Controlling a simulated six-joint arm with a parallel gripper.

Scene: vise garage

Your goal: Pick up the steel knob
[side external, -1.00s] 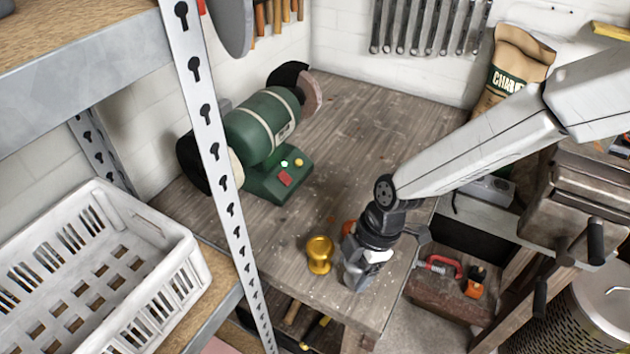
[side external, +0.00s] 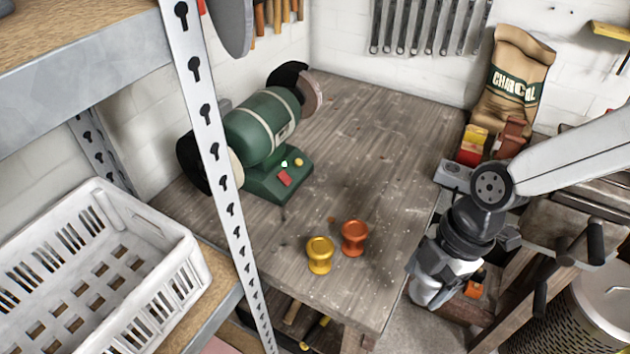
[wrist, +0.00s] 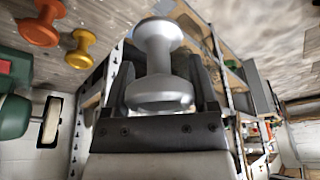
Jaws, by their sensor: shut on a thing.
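The steel knob (wrist: 160,65) is a silver, spool-shaped piece with two wide ends and a narrow waist. In the wrist view it sits between the fingers of my gripper (wrist: 162,88), which is shut on it. In the side external view my gripper (side external: 432,290) hangs beyond the right edge of the workbench, clear of the bench top. The knob cannot be made out clearly there, as the gripper hides it.
A yellow knob (side external: 320,256) and an orange knob (side external: 355,238) stand upright on the workbench (side external: 370,130). A green bench grinder (side external: 262,128) stands behind them. A charcoal bag (side external: 512,85) stands at back right.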

